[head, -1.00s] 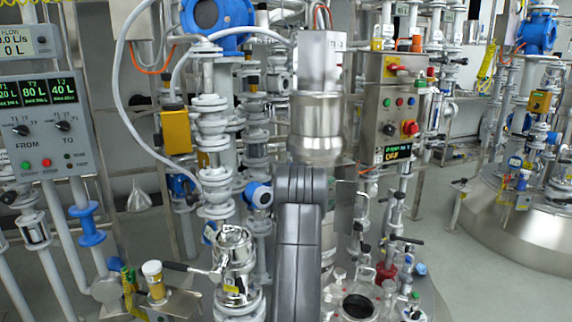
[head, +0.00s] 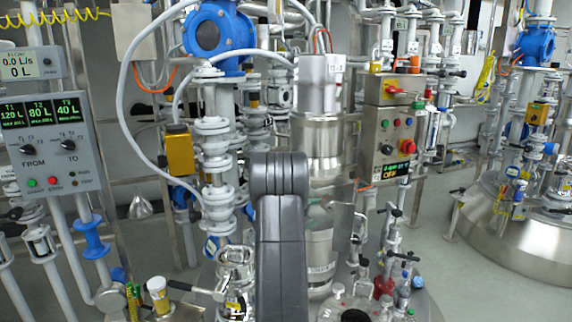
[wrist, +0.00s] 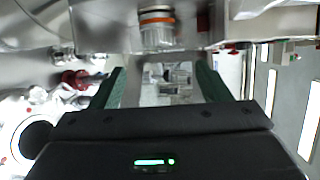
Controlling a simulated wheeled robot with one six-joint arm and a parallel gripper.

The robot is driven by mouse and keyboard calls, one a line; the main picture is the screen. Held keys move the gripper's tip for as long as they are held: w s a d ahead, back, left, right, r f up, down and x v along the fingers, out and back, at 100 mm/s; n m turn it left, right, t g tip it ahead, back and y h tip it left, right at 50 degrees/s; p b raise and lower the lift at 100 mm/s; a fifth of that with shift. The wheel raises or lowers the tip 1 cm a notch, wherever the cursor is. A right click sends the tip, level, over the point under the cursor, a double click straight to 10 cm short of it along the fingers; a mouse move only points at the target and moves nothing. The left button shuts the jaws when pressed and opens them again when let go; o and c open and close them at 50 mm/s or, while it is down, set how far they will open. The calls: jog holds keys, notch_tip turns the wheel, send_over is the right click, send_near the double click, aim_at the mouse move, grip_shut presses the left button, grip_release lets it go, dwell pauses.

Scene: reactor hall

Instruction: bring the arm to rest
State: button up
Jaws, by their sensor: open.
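My arm (head: 280,225) stands folded in the middle of the head view, a dark grey elbow and link in front of the steel motor column. My gripper is hidden in the head view. In the wrist view my gripper (wrist: 157,82) is open, with two green fingers apart and nothing held between them. Beyond the fingers are blurred pale fittings and a metal cylinder with an orange band (wrist: 157,18).
A grey FROM/TO panel (head: 55,150) is at far left. Open floor (head: 440,265) shows at right.

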aim_at(329, 207)
jog(key=shift+g+y, duration=0.3)
jog(key=shift+y, duration=0.2)
jog(key=x, duration=0.3)
jog(key=p+x, duration=0.1)
jog(key=x, duration=0.3)
jog(key=p+x, duration=0.1)
jog(key=x, duration=0.3)
jog(key=shift+w+d+r, duration=0.2)
jog(key=shift+d+r, duration=0.05)
jog(key=shift+r, duration=0.05)
